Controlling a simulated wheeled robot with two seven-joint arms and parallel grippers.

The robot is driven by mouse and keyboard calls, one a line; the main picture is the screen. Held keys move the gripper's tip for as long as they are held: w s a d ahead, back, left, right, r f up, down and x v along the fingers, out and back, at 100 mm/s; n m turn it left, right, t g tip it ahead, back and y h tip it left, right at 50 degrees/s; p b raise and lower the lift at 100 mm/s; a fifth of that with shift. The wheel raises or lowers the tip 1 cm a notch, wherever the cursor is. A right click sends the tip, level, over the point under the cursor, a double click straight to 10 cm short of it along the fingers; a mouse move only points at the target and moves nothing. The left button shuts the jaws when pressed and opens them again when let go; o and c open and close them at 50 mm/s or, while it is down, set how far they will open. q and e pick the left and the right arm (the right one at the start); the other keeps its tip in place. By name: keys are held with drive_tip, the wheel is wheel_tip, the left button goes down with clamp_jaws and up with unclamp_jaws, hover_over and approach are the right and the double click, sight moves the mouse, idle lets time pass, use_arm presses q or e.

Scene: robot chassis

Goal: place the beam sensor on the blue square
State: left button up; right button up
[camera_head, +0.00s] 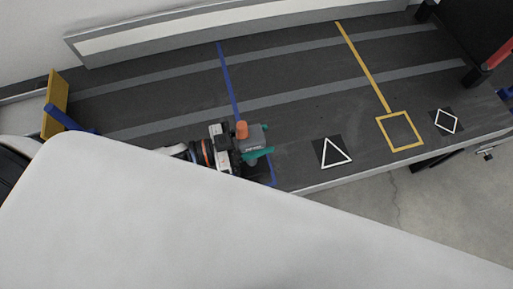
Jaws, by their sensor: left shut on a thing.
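The beam sensor (251,138), a small grey box with an orange cap, is held at the middle of the head view. My left gripper (260,142) comes in from the left and is shut on it, with green fingers at its sides. The blue square (273,175) lies under and around the gripper; only part of its blue outline shows, at its right and lower right. The gripper and sensor hide the rest. I cannot tell whether the sensor touches the surface. My right gripper is not in view.
A blue line (228,80) runs down the dark surface to the square. To the right lie a white triangle (334,153), a yellow square (399,131) and a white diamond (446,121), all clear. A low pale wall (240,28) runs along the back. A large white shape hides the foreground.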

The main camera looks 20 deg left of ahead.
use_arm(q)
drive_tip(key=shift+f+b, duration=0.35)
drive_tip(key=shift+f, duration=1.95)
drive_tip(key=shift+f, duration=0.15)
drive_tip(key=o, duration=1.2)
drive_tip(key=shift+r, duration=0.2)
drive_tip(key=v, duration=0.7)
drive_tip(key=shift+s+a, duration=0.15)
drive_tip(key=shift+a, duration=0.1)
